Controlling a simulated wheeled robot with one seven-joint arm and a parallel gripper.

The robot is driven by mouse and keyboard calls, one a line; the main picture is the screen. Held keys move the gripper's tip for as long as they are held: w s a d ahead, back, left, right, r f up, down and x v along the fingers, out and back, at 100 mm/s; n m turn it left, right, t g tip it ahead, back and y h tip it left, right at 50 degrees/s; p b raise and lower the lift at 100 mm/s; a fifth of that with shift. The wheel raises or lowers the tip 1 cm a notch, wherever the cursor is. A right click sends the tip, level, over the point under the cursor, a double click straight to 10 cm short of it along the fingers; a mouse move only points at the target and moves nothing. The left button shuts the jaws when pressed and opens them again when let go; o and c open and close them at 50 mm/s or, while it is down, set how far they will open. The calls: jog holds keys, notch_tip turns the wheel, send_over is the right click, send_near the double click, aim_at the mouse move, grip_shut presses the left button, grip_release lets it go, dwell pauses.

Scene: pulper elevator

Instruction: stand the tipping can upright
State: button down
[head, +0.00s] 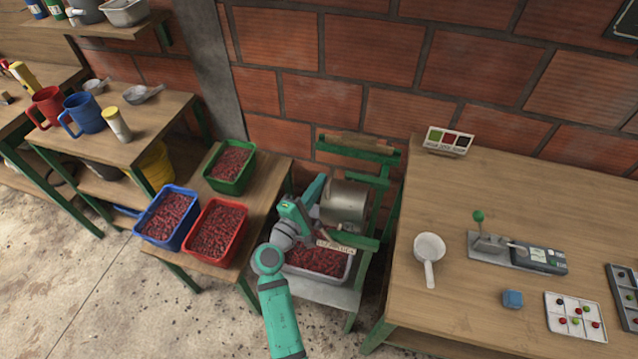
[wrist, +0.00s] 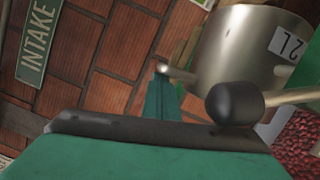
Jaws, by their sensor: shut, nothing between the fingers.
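The tipping can (head: 345,200) is a silver metal cylinder hung in a green frame (head: 384,185) against the brick wall. It looks tilted over in the head view, above a metal tray of red cherries (head: 318,260). In the wrist view the can (wrist: 235,45) fills the upper right, with a "2L" label turned askew. A dark ball knob (wrist: 234,103) on a metal rod stands in front of it. My gripper (head: 316,188) is shut and empty, just left of the can. Its teal fingers (wrist: 160,98) show left of the knob. Whether they touch anything is unclear.
Blue (head: 167,217), red (head: 217,232) and green (head: 230,167) crates of cherries stand on the low table at left. The wooden table (head: 460,200) at right holds a scoop (head: 430,254) and a lever device (head: 515,252). An INTAKE sign (wrist: 38,43) is on the wall.

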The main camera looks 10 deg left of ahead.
aim_at(330, 177)
jog(key=s+a+f, duration=0.1)
jog(key=s+a, duration=0.5)
jog(key=s, duration=0.2)
jog(key=shift+s+a+f, duration=0.2)
jog(key=shift+f, duration=0.2)
jog(key=c, duration=2.4)
grip_release()
jog(key=shift+s+a, duration=0.1)
jog(key=shift+s, duration=0.2)
jog(key=shift+c, duration=0.2)
jog(key=o, duration=0.5)
jog(key=shift+s, duration=0.1)
jog(key=shift+o, duration=0.7)
jog(key=w+d+r+m+g, duration=0.1)
jog(key=d+r+m+g, duration=0.2)
jog(key=m, duration=0.8)
notch_tip(330, 177, up, 2)
jog(key=d, duration=0.2)
jog(key=shift+w+d+y, duration=0.3)
jog(key=shift+d, duration=0.1)
jog(key=w+d, duration=0.1)
jog(key=w, duration=0.2)
jog(key=w+d+f+m, duration=0.1)
jog(key=w, duration=0.2)
jog(key=w+d+f+m+g, duration=0.1)
jog(key=w, duration=0.2)
jog(key=shift+w+d+f+y, duration=0.2)
jog(key=shift+w+d+y, duration=0.1)
